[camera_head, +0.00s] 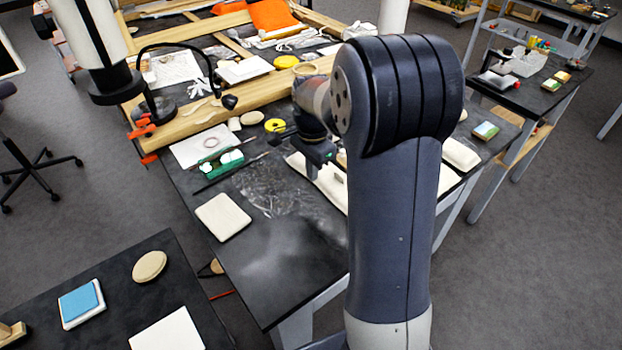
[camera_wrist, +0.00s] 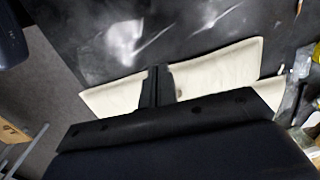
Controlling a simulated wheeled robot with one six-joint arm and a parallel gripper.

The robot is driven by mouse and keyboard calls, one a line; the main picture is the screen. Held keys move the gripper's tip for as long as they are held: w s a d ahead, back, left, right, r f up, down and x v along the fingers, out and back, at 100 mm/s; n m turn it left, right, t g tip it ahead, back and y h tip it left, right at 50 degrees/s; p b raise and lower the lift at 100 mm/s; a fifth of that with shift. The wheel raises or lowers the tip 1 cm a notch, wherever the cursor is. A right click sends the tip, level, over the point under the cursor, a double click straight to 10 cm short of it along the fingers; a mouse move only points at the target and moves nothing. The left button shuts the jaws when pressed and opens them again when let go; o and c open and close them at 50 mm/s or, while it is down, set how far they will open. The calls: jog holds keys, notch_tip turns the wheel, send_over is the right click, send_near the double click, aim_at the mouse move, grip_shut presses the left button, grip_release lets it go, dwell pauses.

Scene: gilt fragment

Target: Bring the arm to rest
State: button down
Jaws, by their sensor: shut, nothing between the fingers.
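My arm (camera_head: 390,190) stands tall in the head view and bends over toward the black worktable (camera_head: 285,270). My gripper (camera_head: 313,174) hangs above the table, partly hidden behind the arm. In the wrist view its two dark fingers (camera_wrist: 157,72) are together with nothing between them. A cream padded board (camera_wrist: 215,75) lies below and behind the fingers, and it also shows in the head view (camera_head: 327,190). I cannot tell the exact height of the fingertips above it.
On the worktable are a cream square pad (camera_head: 223,217), a green tray (camera_head: 221,163) with white pieces, and a yellow tape roll (camera_head: 275,125). A black lamp (camera_head: 150,75) and a wooden beam (camera_head: 215,112) stand behind. A second dark table (camera_head: 110,280) is at front left.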

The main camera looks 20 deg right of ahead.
jog(key=shift+r, duration=0.2)
